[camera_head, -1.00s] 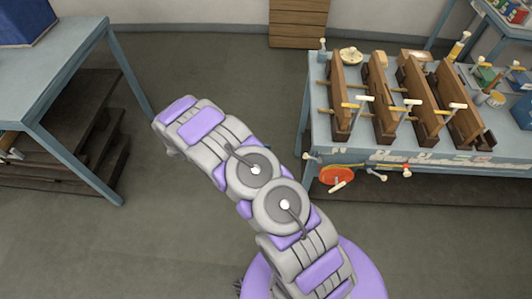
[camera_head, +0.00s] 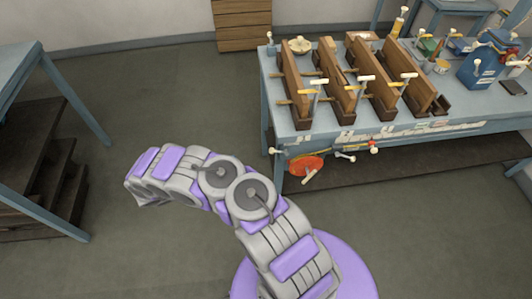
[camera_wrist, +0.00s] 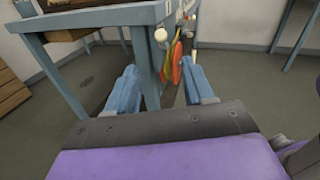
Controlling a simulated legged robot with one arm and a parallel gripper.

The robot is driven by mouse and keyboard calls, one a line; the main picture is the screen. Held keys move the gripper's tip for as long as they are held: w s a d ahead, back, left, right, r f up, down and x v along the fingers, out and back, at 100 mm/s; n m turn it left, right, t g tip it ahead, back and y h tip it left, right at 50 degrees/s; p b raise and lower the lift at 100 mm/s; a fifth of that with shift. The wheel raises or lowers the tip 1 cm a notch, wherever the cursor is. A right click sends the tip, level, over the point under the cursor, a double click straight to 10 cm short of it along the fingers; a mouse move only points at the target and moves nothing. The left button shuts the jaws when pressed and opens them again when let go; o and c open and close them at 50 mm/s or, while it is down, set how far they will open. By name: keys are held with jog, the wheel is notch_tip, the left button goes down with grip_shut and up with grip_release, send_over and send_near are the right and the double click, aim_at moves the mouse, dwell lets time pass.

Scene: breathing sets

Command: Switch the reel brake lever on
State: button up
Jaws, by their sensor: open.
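An orange-red reel (camera_head: 306,166) hangs at the front side of the right workbench, below its top. It also shows edge-on in the wrist view (camera_wrist: 176,62). White-ended levers stick out around it: one with a white knob (camera_head: 345,157) to its right, one white handle (camera_head: 308,177) below it. I cannot tell which is the brake lever or how it is set. My gripper (camera_wrist: 160,88) is open and empty in the wrist view, its blue fingers apart, with the bench leg and reel beyond them. In the head view my arm reaches left, away from the reel; the fingers are hidden there.
The right workbench (camera_head: 400,133) carries several wooden boards with clamps (camera_head: 330,85) and a blue box (camera_head: 482,68). Another blue bench (camera_head: 62,205) with dark steps stands at left. A wooden crate (camera_head: 243,25) is at the back. Floor between the benches is clear.

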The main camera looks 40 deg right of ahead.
aim_at(270, 150)
jog(key=b+x, duration=0.2)
jog(key=x, duration=1.2)
grip_shut()
